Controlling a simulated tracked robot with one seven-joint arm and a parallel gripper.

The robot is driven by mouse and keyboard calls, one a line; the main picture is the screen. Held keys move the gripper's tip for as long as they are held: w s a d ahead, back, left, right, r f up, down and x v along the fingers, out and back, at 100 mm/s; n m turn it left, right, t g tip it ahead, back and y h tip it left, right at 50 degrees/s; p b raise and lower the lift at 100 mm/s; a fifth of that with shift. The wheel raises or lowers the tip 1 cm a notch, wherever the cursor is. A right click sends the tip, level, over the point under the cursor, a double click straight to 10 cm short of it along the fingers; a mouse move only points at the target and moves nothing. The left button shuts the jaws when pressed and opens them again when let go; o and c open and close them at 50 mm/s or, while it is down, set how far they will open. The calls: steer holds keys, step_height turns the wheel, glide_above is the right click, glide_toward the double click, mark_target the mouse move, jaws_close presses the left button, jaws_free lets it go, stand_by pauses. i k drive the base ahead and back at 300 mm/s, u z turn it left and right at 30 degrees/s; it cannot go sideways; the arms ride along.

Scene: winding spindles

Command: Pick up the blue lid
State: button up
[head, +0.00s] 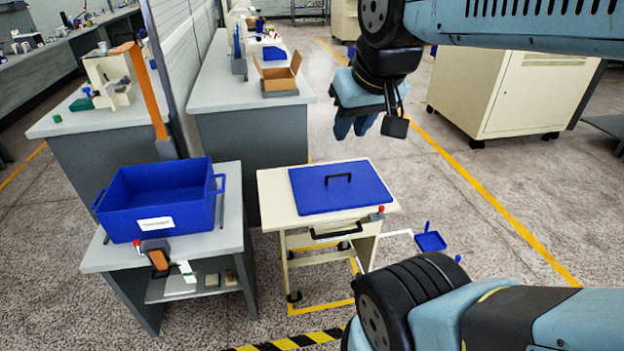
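The blue lid (318,194) lies flat on top of a small cream cart in the middle of the head view. It is a rectangular panel with a black bar handle (339,178) standing up from its top. My gripper (353,127) hangs in the air above and behind the lid, clear of it, with its blue fingers pointing down. Nothing shows between the fingers. The gap between them is too small and too angled to judge.
The cream cart (270,205) has a black front handle. Left of it, a blue open bin (133,222) stands on a grey bench (229,240). A cardboard box (278,76) sits on the bench behind. A cream cabinet (512,95) stands at right. The floor right of the cart is mostly open.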

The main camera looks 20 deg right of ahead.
mark_target(338, 180)
steer(key=z, duration=0.6)
steer(key=i, duration=0.1)
steer(key=u, duration=2.55)
steer(key=k, duration=1.2)
steer(key=z, duration=2.8)
steer(key=k, duration=0.1)
steer(key=u, duration=0.6)
steer(key=i, duration=0.95)
steer(key=z, duration=0.05)
